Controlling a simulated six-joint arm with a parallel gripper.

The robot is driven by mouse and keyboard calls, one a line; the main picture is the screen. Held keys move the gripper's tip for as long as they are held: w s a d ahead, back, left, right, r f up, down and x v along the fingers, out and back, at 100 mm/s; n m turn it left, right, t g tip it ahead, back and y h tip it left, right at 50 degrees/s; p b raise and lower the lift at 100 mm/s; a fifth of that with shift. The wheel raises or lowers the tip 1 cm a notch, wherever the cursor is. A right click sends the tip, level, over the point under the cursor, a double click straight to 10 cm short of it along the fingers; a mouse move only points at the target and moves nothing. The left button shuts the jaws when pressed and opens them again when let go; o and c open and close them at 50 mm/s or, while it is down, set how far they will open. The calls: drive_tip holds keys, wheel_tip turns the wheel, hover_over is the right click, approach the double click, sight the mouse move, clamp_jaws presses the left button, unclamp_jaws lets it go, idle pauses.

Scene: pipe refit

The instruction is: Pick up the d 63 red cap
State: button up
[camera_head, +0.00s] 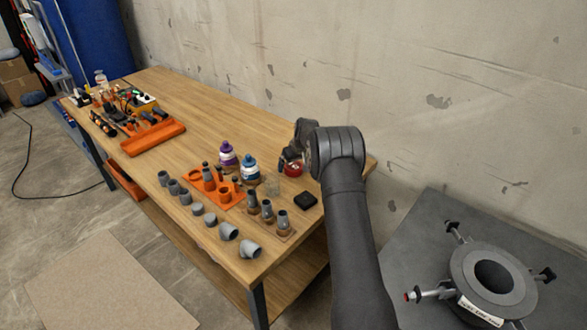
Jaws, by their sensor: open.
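A small round red object, which looks like the red cap (294,170), sits near the right end of the wooden workbench (222,112). My arm reaches over the bench from the front right. My gripper (284,161) points down right at the red object and covers part of it. The gripper is open. At this size I cannot tell whether its fingers are around the object or touching it.
Purple-labelled (227,154) and blue-labelled (250,167) bottles stand left of my gripper. Grey pipe fittings (229,231), an orange holder (199,184) and a black block (306,200) lie nearby. A concrete wall rises behind. The bench's middle is clear.

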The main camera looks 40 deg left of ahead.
drive_tip(key=c, duration=1)
drive_tip(key=shift+c, duration=0.2)
drive_tip(key=shift+r, duration=0.15)
